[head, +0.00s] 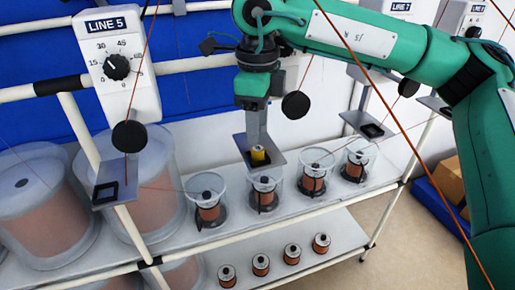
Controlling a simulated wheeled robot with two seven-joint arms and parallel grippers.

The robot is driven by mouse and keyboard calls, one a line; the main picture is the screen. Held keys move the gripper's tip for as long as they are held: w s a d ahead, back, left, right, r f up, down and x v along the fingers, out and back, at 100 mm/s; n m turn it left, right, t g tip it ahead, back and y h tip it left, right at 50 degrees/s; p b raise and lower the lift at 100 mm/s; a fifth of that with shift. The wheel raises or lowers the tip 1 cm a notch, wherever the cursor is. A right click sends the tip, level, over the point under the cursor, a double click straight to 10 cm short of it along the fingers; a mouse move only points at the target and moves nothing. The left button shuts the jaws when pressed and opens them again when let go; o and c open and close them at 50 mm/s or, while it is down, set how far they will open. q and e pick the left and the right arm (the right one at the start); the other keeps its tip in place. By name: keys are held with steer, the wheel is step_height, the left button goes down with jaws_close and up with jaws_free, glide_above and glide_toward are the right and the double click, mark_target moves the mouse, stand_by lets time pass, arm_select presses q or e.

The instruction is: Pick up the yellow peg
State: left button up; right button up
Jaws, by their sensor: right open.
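The yellow peg (258,153) stands in the dark square socket of a small grey plate (271,164), below the middle of the view. My right gripper (257,139) reaches down from the green arm that comes in from the right. Its grey fingers are open, seen nearly edge-on, with their tips just above or beside the peg's top. The gap between fingers and peg cannot be made out. My left gripper is not in view.
Similar socket plates stand left (104,196) and right (354,117). Clear bowls with copper spools (208,207) line the shelf below. Several loose spools (261,264) sit on the lower shelf. A LINE 5 dial box (117,68) hangs upper left. Thin orange wires cross the view.

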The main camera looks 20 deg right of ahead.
mark_target(258, 148)
steer(key=f+p, duration=0.3)
steer(key=shift+s+f, duration=0.2)
steer(key=shift+f, duration=0.65)
steer(key=c, duration=1.1)
steer(key=shift+o, duration=0.2)
